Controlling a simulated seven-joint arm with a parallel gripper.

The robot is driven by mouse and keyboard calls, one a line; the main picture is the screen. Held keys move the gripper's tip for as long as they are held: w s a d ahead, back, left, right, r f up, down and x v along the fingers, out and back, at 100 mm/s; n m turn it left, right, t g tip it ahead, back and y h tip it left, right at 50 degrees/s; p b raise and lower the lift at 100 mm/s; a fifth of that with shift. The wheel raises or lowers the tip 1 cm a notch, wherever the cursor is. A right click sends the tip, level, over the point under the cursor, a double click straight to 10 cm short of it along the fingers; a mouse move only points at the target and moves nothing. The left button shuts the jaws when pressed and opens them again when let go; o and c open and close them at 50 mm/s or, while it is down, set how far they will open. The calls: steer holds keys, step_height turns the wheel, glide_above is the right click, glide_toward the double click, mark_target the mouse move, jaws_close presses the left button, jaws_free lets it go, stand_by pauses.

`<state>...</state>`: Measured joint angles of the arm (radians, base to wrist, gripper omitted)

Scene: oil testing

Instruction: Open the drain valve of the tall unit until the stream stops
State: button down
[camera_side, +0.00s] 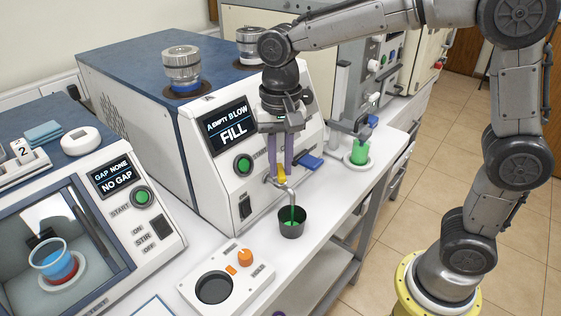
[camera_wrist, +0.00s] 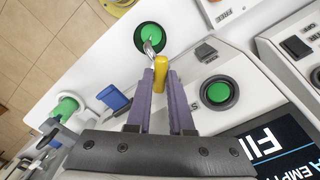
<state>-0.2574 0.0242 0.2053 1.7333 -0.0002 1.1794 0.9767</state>
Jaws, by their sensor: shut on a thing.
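The tall unit (camera_side: 135,105) has a blue top and a white front with a display reading "FILL". Its drain valve has a yellow handle (camera_side: 282,173) above a metal spout (camera_side: 284,189). My gripper (camera_side: 281,172) points down with its purple fingers closed on the yellow handle. In the wrist view the handle (camera_wrist: 160,70) sits between the fingertips, partly hidden by them. A dark cup (camera_side: 291,228) stands under the spout.
A blue lever (camera_side: 311,161) sticks out right of the valve. A green beaker (camera_side: 360,152) stands under another unit farther right. A white device with an orange knob (camera_side: 245,258) lies in front. The bench edge is close to the cup's right.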

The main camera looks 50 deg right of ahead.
mark_target(280, 169)
steer(key=n, duration=0.4)
steer(key=shift+n, duration=2.2)
steer(key=c, duration=0.8)
jaws_free()
step_height(280, 169, up, 14)
